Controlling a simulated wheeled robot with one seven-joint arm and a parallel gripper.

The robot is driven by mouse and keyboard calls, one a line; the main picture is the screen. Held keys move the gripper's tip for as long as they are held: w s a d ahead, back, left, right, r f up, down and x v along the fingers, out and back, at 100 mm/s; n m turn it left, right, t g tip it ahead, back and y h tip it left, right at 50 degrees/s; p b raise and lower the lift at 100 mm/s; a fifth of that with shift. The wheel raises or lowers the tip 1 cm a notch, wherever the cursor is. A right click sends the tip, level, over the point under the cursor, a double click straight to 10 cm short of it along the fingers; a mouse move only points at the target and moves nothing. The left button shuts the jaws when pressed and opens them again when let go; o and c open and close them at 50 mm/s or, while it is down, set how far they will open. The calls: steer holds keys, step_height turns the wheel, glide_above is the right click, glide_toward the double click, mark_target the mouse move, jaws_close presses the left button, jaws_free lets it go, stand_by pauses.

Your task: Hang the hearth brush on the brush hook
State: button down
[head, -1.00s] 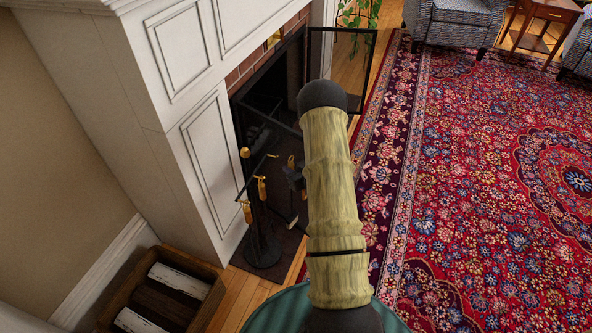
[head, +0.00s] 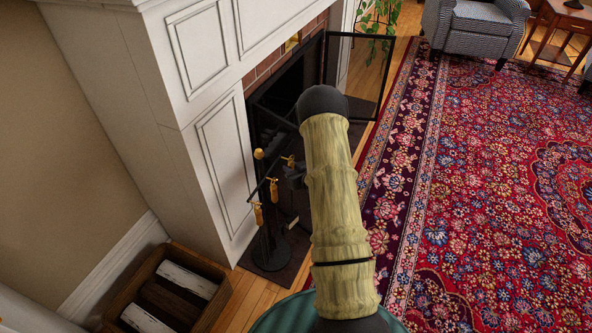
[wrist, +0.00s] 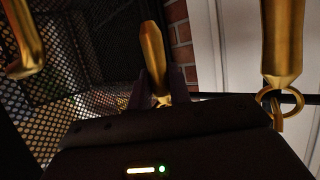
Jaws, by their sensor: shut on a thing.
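My gripper (head: 294,173), partly hidden behind my arm in the head view, is shut on a brass handle, which I take to be the hearth brush (head: 289,160). In the wrist view the brass handle (wrist: 153,60) stands between the dark fingers. The brush's lower end is not clear. The black tool stand (head: 271,253) with a brass knob is just left of my gripper. Its dark crossbar (head: 261,183) carries other brass-handled tools (head: 258,214). I cannot tell which end is the brush hook. The held handle looks apart from the bar.
The white fireplace surround (head: 226,165) and dark firebox are close behind the stand. An open mesh screen (head: 352,75) stands beyond. A wooden log box (head: 165,290) is at lower left. The red rug (head: 480,190) on the right is clear. Another brass handle with a ring (wrist: 283,45) hangs right of my gripper in the wrist view.

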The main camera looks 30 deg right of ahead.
steer(key=shift+w+a, duration=0.4)
steer(key=shift+w, duration=0.15)
steer(key=shift+w+a+f+b, duration=0.4)
steer(key=shift+w+f+b, duration=0.1)
steer(key=shift+f, duration=0.1)
steer(key=c, duration=1.2)
jaws_free()
steer(key=shift+s, duration=0.15)
steer(key=p+v, duration=0.4)
steer(key=v, duration=1.3)
steer(key=shift+a+r, duration=0.1)
